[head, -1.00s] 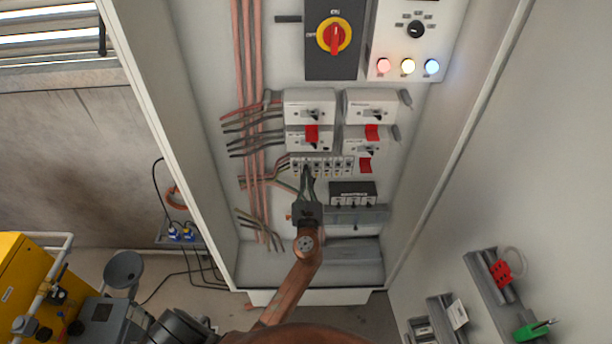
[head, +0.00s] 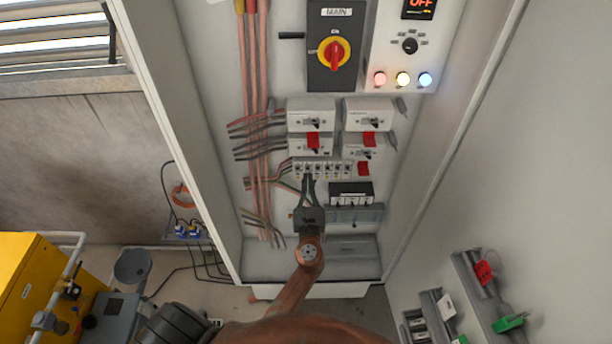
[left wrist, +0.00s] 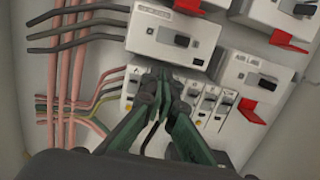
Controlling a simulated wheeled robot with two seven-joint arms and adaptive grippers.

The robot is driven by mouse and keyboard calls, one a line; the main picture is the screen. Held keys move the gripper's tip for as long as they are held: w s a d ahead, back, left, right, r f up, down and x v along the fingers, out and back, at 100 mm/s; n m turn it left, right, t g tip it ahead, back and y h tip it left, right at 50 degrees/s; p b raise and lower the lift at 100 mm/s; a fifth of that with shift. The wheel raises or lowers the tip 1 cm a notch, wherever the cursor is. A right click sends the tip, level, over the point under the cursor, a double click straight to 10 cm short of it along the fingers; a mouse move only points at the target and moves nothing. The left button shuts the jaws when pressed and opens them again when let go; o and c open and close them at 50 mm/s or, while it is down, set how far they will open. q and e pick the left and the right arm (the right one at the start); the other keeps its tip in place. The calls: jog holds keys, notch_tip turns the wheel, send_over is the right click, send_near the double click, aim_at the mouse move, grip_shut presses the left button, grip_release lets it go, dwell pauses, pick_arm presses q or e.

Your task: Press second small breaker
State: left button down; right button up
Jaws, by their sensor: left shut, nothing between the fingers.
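A row of small white breakers (head: 334,169) sits in the cabinet below the larger breakers. It also shows in the left wrist view (left wrist: 211,104). My left gripper (head: 308,178) is shut and empty, with its fingertips at the left part of this row. In the left wrist view the closed fingertips (left wrist: 163,76) stand in front of the second small breaker from the left and hide most of it. The leftmost small breaker (left wrist: 131,86) shows beside them. I cannot tell whether the tips touch a lever. My right gripper is not in view.
Larger breakers (head: 312,115) with red tags (head: 313,139) sit just above the row. A red-yellow main switch (head: 334,54) is higher up. A black block (head: 351,194) is at the lower right. Pink and grey wires (head: 262,125) run on the left; cabinet side walls flank the arm.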

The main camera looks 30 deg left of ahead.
pick_arm(q)
jog(key=shift+s+d+r+p, duration=0.35)
jog(key=shift+s+r, duration=0.15)
jog(key=shift+r, duration=0.1)
